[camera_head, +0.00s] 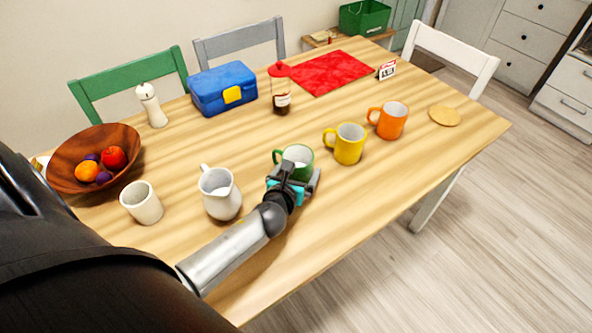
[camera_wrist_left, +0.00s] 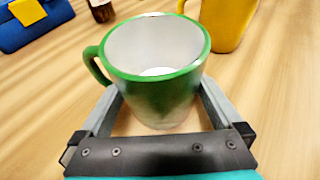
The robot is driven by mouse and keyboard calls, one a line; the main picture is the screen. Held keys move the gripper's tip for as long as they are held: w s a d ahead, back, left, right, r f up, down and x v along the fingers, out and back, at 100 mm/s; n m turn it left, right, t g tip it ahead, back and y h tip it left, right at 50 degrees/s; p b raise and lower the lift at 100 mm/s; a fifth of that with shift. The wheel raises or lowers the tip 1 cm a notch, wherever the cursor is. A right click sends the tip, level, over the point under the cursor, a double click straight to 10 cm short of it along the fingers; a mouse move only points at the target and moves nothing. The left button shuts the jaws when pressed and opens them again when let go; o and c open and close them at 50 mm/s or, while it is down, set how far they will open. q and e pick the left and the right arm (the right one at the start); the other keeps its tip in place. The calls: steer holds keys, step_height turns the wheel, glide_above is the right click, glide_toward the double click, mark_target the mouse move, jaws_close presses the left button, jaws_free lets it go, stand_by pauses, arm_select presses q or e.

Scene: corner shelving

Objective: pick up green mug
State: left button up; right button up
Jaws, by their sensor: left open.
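The green mug (camera_head: 301,158) stands upright on the wooden table, white inside, its handle to the left. It also fills the middle of the left wrist view (camera_wrist_left: 157,80). My left gripper (camera_head: 292,178) is at the mug's near side, partly covering it in the head view. In the wrist view its two fingers (camera_wrist_left: 158,112) are spread, one on each side of the mug's lower body. I cannot tell whether either finger touches it. My right gripper is not in view.
A yellow mug (camera_head: 348,144) and an orange mug (camera_head: 390,120) stand to the right. A white pitcher (camera_head: 220,194) and a cream cup (camera_head: 142,203) stand to the left. A syrup bottle (camera_head: 281,92) and blue lunchbox (camera_head: 223,89) are behind. The table's near right is clear.

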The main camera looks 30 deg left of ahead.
arm_select(q)
steer(key=c, duration=1.4)
steer(key=shift+r, duration=0.2)
